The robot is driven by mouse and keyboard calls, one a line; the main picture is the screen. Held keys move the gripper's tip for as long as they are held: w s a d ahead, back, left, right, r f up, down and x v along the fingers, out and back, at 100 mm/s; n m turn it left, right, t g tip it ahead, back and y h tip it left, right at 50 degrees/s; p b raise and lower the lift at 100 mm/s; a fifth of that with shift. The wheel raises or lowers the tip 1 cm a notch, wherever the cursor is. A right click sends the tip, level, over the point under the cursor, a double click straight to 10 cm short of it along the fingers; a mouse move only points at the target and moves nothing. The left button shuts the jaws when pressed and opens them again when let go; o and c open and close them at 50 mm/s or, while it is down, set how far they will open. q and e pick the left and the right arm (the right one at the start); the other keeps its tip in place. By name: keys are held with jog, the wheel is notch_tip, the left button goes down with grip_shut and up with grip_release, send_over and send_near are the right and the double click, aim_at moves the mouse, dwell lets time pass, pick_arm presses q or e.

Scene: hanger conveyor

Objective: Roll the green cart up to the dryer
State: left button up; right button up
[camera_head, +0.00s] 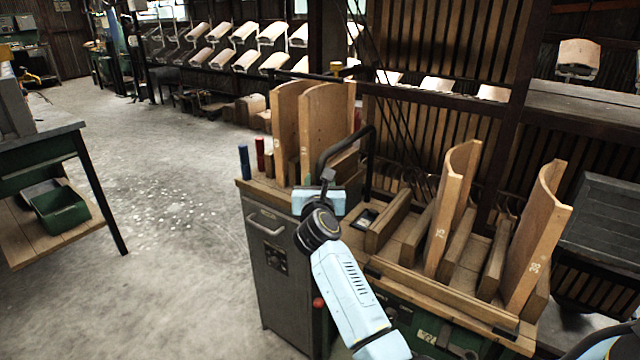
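The green cart (395,310) stands at the lower right, with a wooden top edge and a black tube handle (370,145) rising at its left end. Curved wooden boards (455,205) stand upright in its slots. My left gripper is out of view. I cannot pick out the dryer with certainty.
A grey drawer cabinet (272,285) stands close against the cart's left side, with red and blue cylinders and curved boards on top. A slatted rack (440,125) stands behind. A workbench (50,145) is at the left. Open concrete floor (170,180) lies between.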

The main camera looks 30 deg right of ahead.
jog(key=shift+x, duration=0.75)
grip_shut()
